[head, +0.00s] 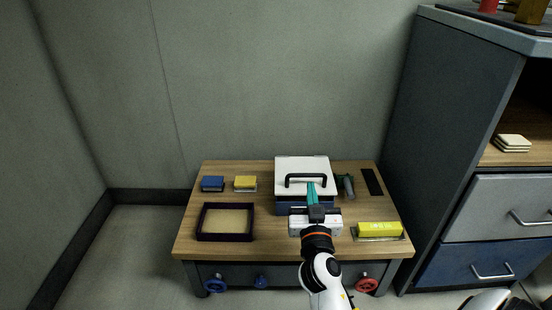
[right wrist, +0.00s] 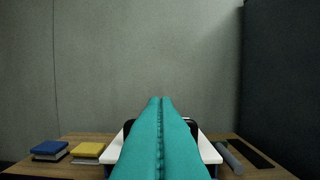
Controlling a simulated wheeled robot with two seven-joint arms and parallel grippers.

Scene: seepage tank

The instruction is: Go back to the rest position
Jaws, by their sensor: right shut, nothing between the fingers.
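My right gripper (head: 311,190) has teal fingers and is in front of and over the white-lidded tank (head: 289,167) on the wooden table. Its fingers are closed together with nothing between them, as the right wrist view also shows (right wrist: 162,130). The lid carries a black handle (head: 306,180), partly behind the fingers. I cannot tell whether the fingertips touch the handle. My left gripper is not in view.
On the wooden table (head: 190,242) are a blue block (head: 212,183), a yellow block (head: 245,182), a dark-framed tray (head: 225,236), a yellow item (head: 379,229) and a grey tool (head: 347,187). A tall grey cabinet (head: 430,130) stands at right. The wall is behind.

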